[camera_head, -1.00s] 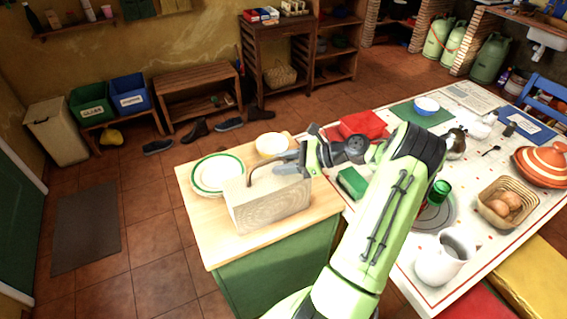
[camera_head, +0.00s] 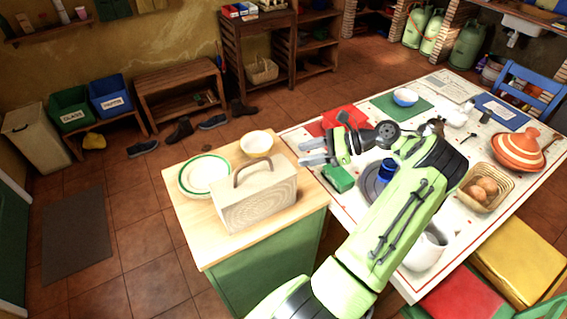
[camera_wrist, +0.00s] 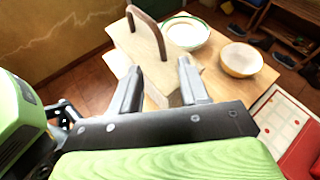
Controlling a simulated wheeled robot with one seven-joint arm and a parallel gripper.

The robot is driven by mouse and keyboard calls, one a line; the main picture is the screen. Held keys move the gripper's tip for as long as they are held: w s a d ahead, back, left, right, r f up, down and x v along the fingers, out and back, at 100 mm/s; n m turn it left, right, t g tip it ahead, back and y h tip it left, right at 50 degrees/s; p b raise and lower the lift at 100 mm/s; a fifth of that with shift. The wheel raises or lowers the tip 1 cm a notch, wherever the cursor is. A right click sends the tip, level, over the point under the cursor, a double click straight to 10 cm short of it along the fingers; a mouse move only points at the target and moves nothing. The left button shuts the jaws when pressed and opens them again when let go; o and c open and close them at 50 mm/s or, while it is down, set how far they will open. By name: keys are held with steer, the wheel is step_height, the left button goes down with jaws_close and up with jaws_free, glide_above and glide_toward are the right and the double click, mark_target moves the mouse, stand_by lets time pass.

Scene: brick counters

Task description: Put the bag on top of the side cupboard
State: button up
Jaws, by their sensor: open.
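The bag (camera_head: 256,198) is a pale, box-shaped bag with a brown arched handle. It stands upright on the wooden top of the side cupboard (camera_head: 192,228), which has a green body. My gripper (camera_head: 306,152) is to the right of the bag, open and empty, apart from the handle. In the wrist view my gripper (camera_wrist: 160,82) shows its two fingers spread, with the bag (camera_wrist: 138,45) beyond them and nothing between them.
A green-rimmed plate (camera_head: 204,175) and a yellow-white bowl (camera_head: 256,144) share the cupboard top, behind the bag. The white table (camera_head: 398,286) on the right holds a green sponge-like block (camera_head: 339,178), a basket (camera_head: 487,190) and a tagine (camera_head: 519,150).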

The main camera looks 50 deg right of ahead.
steer(key=w+a+r+n+g+h, duration=0.1)
steer(key=w+a+r+n+g, duration=0.2)
steer(key=a, duration=0.4)
steer(key=w+a+r+n+g+h, duration=0.1)
steer(key=w+a+r+n+g, duration=0.1)
steer(key=a+n, duration=0.4)
steer(key=w+a+r+n+g+h, duration=0.1)
steer(key=w+a+r+n+g, duration=0.15)
steer(key=a, duration=0.45)
steer(key=s+a+r+n+h, duration=0.45)
steer(key=s+a+n, duration=0.4)
steer(key=a, duration=0.35)
steer(key=s+r+n+t, duration=0.1)
steer(key=s+n+t, duration=0.1)
steer(key=s+n, duration=0.5)
steer(key=shift+s+a+h, duration=0.4)
steer(key=shift+s+h, duration=0.05)
steer(key=shift+s, duration=0.8)
steer(key=shift+a, duration=0.1)
